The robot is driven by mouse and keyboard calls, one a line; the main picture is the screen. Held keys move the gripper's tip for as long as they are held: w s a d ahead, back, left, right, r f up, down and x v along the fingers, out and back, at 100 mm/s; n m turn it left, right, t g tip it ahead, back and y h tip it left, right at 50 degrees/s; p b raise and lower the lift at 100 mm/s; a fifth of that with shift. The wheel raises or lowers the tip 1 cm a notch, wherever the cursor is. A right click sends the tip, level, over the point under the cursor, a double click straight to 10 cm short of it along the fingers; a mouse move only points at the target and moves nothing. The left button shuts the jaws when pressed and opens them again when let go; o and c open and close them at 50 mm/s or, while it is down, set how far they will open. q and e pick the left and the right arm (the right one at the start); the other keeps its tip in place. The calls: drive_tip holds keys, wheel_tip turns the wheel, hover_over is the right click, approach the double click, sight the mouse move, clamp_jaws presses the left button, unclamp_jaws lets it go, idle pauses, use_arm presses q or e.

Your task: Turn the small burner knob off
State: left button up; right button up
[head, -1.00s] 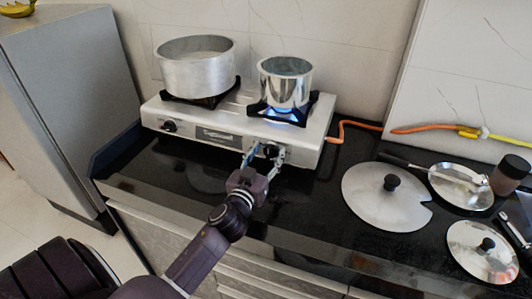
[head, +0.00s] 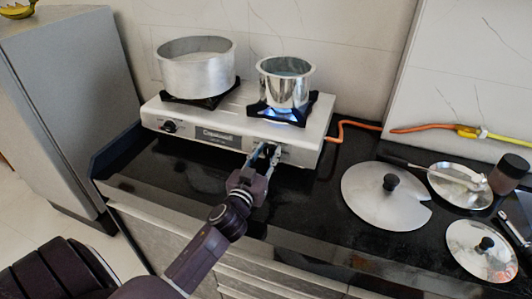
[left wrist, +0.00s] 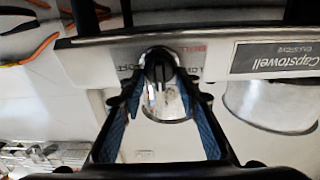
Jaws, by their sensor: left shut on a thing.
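The small burner knob (left wrist: 158,72) is dark and sits on a round metal plate on the front of the silver stove (head: 215,128), toward its right end. My left gripper (head: 267,151) is at this knob and shut on it. In the left wrist view the two blue-padded fingers (left wrist: 160,88) stand on either side of the knob. In the head view the fingers mostly hide it. A blue flame (head: 271,115) shows under the small pot (head: 286,86) on the right burner. My right gripper is not in view.
A wide pot (head: 196,75) stands on the left burner, above another dark knob (head: 169,127). An orange hose (head: 360,126) runs behind. The black counter before the stove is clear.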

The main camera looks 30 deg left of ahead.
use_arm(q)
drive_tip(key=shift+f+m, duration=0.15)
drive_tip(key=shift+m, duration=0.15)
drive_tip(key=m+h+p, duration=0.1)
drive_tip(key=m+p, duration=0.1)
drive_tip(key=m, duration=0.2)
drive_tip(key=shift+p, duration=0.3)
drive_tip(key=m+p, duration=0.1)
drive_tip(key=m, duration=0.1)
drive_tip(key=m+h+p, duration=0.1)
drive_tip(key=m+p, duration=0.1)
drive_tip(key=m, duration=0.1)
drive_tip(key=shift+d+m+h, duration=0.1)
drive_tip(key=shift+m+h, duration=0.2)
drive_tip(key=m+g+p, duration=0.1)
drive_tip(key=m+p, duration=0.2)
drive_tip(key=m, duration=0.2)
drive_tip(key=shift+m+h+p, duration=0.35)
drive_tip(key=shift+m+h, duration=0.05)
drive_tip(key=shift+f+m+g+p, duration=0.15)
drive_tip(key=shift+m+g+p, duration=0.1)
drive_tip(key=shift+m+p, duration=0.5)
drive_tip(key=shift+f+m+g+p, duration=0.1)
drive_tip(key=shift+m+g+p, duration=0.25)
drive_tip(key=shift+m, duration=0.7)
drive_tip(key=o, duration=1.2)
drive_tip(key=shift+s, duration=0.1)
